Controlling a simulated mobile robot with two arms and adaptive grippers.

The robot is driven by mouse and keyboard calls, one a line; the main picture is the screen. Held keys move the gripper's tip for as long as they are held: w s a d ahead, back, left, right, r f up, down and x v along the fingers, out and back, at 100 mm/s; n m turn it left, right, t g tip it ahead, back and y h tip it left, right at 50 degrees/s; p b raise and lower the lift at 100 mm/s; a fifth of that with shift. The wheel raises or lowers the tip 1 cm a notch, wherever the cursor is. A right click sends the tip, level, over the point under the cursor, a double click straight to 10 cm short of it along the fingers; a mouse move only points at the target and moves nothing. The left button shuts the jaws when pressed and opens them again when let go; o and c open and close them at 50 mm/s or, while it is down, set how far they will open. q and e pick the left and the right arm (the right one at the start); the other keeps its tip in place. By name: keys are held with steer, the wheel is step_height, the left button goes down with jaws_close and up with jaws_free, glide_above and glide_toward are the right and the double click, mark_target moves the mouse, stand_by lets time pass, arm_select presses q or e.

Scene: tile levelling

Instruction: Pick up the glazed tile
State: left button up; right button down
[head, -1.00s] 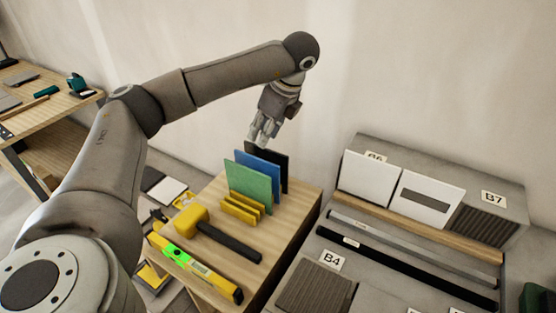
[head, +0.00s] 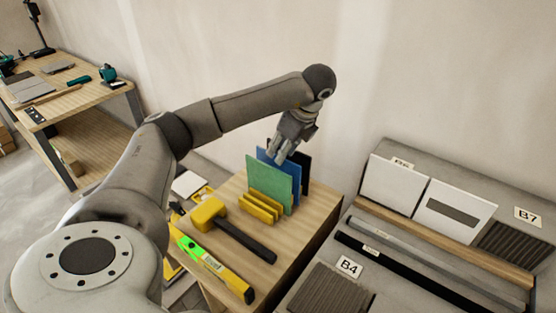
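A green tile (head: 262,178), a blue tile (head: 294,182) and a black tile (head: 304,172) stand upright, one behind another, in a yellow rack (head: 262,206) on a wooden bench. I cannot tell by look which one is the glazed tile. My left gripper (head: 281,155) points down at the top edges of the tiles, its fingers in front of the upper part of the blue tile. Its fingertips are small and partly overlap the tiles, so I cannot tell whether they grip one. My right gripper is out of view.
A yellow mallet (head: 209,214) with a dark handle and a yellow spirit level (head: 216,268) lie on the bench before the rack. To the right, a grey stand (head: 513,243) holds white tiles (head: 393,186) and long bars. A wall stands close behind.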

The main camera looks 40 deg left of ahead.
arm_select(q)
steer(key=x, duration=0.2)
steer(key=shift+a+f+p, duration=0.1)
steer(key=shift+f+p, duration=0.15)
steer(key=shift+p, duration=0.05)
steer(key=shift+f+b, duration=0.3)
steer(key=shift+c, duration=0.2)
jaws_close()
stand_by(0.4)
